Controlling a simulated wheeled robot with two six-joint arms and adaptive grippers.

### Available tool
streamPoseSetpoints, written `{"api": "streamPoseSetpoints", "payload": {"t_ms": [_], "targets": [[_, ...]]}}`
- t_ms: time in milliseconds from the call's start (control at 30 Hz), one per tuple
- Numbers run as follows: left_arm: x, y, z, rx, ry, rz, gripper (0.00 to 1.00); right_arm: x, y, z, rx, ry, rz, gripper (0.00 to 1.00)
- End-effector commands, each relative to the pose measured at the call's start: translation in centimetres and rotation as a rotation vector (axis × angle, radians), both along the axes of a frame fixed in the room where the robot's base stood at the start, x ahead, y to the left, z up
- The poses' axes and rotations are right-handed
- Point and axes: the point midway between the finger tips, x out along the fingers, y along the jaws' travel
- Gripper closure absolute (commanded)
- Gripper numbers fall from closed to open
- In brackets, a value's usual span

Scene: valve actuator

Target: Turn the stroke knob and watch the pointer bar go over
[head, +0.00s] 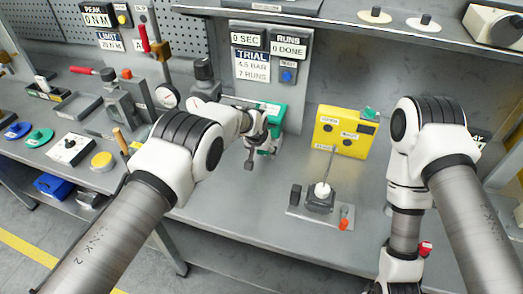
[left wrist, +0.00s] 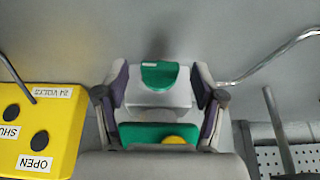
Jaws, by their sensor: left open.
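My left gripper (head: 263,148) is at the green-bodied unit (head: 272,110) on the bench, and partly covers it. In the left wrist view the fingers of this gripper (left wrist: 162,92) stand open. A green half-round piece (left wrist: 160,75) on a pale block (left wrist: 158,99) shows between them, with a gap on each side. Nearer the camera is a green part (left wrist: 150,131) with a yellow round piece (left wrist: 180,140), partly hidden. I cannot tell which part is the stroke knob, and I cannot make out a pointer bar. My right gripper's fingers are outside both views.
A yellow box (head: 325,138) with dark buttons stands right of the green unit; it also shows in the left wrist view (left wrist: 50,130). A plate (head: 300,213) with a white ball-topped lever (head: 322,190) lies in front. The sign panel (head: 268,60) stands behind. The bench front is mostly clear.

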Motion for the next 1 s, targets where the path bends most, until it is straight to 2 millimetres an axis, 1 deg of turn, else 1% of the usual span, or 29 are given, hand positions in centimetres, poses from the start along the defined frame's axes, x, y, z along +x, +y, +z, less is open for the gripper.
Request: {"api": "streamPoseSetpoints", "payload": {"t_ms": [33,67,100,167,200,567,833,1000], "targets": [[0.0,0.0,0.0,0.000,0.000,0.000,0.38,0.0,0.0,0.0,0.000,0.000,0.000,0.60],[0.0,0.0,0.0,0.000,0.000,0.000,0.49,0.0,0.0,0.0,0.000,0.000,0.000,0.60],[0.0,0.0,0.0,0.000,0.000,0.000,0.63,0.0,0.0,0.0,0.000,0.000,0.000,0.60],[0.0,0.0,0.0,0.000,0.000,0.000,0.84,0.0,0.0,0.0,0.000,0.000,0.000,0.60],[0.0,0.0,0.0,0.000,0.000,0.000,0.91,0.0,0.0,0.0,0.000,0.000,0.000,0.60],[0.0,0.1,0.0,-0.028,0.010,0.002,0.91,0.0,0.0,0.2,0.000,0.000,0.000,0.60],[0.1,0.5,-0.2,-0.159,0.053,0.004,0.91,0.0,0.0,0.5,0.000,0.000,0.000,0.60],[0.2,0.8,-0.6,-0.280,0.092,0.003,0.91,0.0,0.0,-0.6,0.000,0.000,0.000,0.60]]}}
